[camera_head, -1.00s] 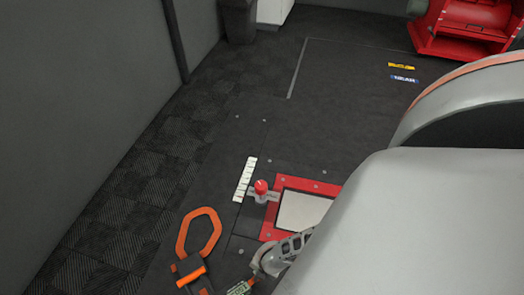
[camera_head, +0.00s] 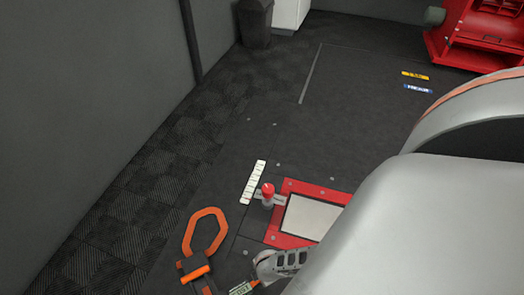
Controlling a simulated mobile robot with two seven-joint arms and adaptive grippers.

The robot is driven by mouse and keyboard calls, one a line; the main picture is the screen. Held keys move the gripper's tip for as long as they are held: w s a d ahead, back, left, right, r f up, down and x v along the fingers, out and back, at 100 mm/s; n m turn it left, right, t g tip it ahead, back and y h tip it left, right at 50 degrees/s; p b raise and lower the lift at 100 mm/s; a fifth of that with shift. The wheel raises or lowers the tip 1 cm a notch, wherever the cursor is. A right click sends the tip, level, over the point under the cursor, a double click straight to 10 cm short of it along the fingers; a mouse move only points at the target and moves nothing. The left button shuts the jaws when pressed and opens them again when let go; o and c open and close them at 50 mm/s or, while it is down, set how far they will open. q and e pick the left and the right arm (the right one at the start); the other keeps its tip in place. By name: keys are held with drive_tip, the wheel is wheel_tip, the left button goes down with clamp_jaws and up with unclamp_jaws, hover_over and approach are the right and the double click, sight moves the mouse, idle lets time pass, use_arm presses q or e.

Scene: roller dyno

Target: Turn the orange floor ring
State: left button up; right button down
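The orange floor ring (camera_head: 204,232) is in the lower left of the head view. It is an angular open loop on the dark floor. An orange crosspiece (camera_head: 195,274) on a dark mount is just below it. No fingertips that I can make out as mine show near the ring, and nothing visible touches it. A metallic slotted part (camera_head: 282,263) shows to the right of the ring, partly hidden by a large pale grey body; I cannot tell what it belongs to.
A red-framed plate (camera_head: 315,217) and a red knob (camera_head: 268,190) lie right of the ring, beside a white strip (camera_head: 253,183). The large grey body (camera_head: 430,220) blocks the lower right. A wall (camera_head: 80,110) bounds the left. Red equipment (camera_head: 480,35) stands at the back right.

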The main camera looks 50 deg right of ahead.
drive_tip(key=c, duration=2.1)
unclamp_jaws()
drive_tip(key=shift+r, duration=0.1)
drive_tip(key=shift+s+a+r, duration=0.15)
drive_tip(key=shift+s+r, duration=0.25)
drive_tip(key=shift+r, duration=1.55)
drive_tip(key=shift+s+a+r, duration=0.1)
drive_tip(key=shift+s+r, duration=0.25)
drive_tip(key=shift+r, duration=1.55)
drive_tip(key=shift+s+a+r, duration=0.15)
drive_tip(key=shift+s+r, duration=0.25)
drive_tip(key=shift+r, duration=1.55)
